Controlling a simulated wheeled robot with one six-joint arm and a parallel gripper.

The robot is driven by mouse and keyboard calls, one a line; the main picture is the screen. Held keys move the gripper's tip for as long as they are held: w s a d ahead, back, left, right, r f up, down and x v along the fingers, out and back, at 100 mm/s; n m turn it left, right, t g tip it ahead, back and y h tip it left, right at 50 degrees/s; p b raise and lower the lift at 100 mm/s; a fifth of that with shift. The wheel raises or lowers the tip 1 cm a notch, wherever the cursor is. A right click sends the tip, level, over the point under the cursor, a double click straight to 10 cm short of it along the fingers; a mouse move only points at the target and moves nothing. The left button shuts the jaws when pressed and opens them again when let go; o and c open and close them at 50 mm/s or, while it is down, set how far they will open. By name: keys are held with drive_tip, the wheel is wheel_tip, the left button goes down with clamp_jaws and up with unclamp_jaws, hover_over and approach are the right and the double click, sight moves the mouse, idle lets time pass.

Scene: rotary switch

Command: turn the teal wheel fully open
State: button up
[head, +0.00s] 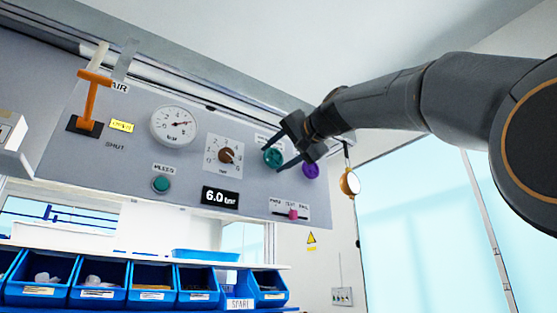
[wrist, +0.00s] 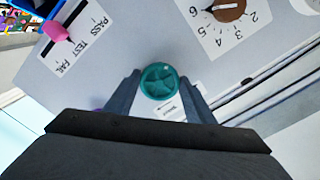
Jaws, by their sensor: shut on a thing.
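The teal wheel (head: 273,158) is a small round spoked knob on the grey panel, right of the brown rotary knob in the head view. In the wrist view the teal wheel (wrist: 159,81) sits between my two fingers, with a pale dot near its rim at the upper right. My gripper (head: 281,149) reaches in from the right and is shut on the wheel, one finger on each side. The gripper also shows in the wrist view (wrist: 161,92). A white label with an arrow (wrist: 172,108) beside the wheel is partly hidden by a finger.
A purple knob (head: 311,170) is close beside my gripper. A pink slider (head: 293,214) is below, and a brown rotary knob (head: 226,155) is to the left. A round yellow-rimmed tag (head: 350,182) hangs at the right. Blue bins (head: 153,281) stand below the panel.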

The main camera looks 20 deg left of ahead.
drive_tip(key=n+b, duration=0.1)
drive_tip(key=n, duration=0.4)
drive_tip(key=shift+w+f+n+b, duration=0.1)
drive_tip(key=shift+n+b, duration=0.2)
drive_tip(key=n+b, duration=0.1)
drive_tip(key=n, duration=0.4)
drive_tip(key=shift+n, duration=0.4)
drive_tip(key=shift+d, duration=0.1)
drive_tip(key=o, duration=1)
drive_tip(key=shift+o, duration=0.2)
drive_tip(key=b+v, duration=0.3)
drive_tip(key=v, duration=0.4)
drive_tip(key=shift+s+d, duration=0.2)
drive_tip(key=shift+d, duration=0.1)
